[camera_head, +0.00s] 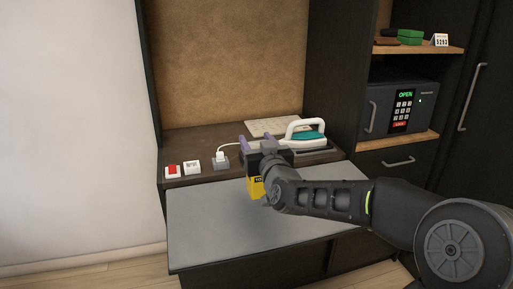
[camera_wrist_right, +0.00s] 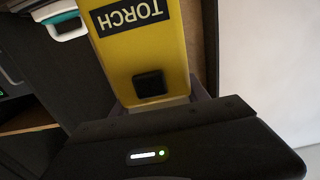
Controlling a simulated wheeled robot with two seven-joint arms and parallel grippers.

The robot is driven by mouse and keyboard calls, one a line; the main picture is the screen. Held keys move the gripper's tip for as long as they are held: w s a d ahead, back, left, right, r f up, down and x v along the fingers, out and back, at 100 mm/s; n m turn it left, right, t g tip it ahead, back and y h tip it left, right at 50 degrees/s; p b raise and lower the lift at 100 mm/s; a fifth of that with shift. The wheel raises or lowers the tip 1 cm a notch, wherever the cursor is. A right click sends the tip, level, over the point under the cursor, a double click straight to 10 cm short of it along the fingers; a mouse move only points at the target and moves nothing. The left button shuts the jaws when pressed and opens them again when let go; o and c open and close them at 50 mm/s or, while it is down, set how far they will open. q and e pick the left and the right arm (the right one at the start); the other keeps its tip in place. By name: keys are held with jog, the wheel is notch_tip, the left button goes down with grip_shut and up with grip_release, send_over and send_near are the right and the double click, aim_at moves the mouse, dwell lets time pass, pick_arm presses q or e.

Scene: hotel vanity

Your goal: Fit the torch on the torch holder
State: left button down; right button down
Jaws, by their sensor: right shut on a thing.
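The torch is a yellow block-like body (camera_head: 255,188) under my right gripper (camera_head: 256,147), above the light grey pull-out surface in the head view. In the right wrist view the torch (camera_wrist_right: 135,55) shows a black "TORCH" label and a small black square button. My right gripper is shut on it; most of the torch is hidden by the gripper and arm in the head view. I cannot make out a torch holder in either view. My left gripper is not in view.
A white and teal iron (camera_head: 302,137) stands on the dark counter (camera_head: 205,141) at the back. A grey socket with a white plug (camera_head: 220,160), a red switch (camera_head: 173,171) and a white plate (camera_head: 192,168) sit left. The grey pull-out surface (camera_head: 215,225) is clear. A safe (camera_head: 395,110) is right.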

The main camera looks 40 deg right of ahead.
jog(key=shift+r, duration=0.15)
dwell(0.4)
jog(key=shift+r+p, duration=1.5)
jog(key=shift+r, duration=0.45)
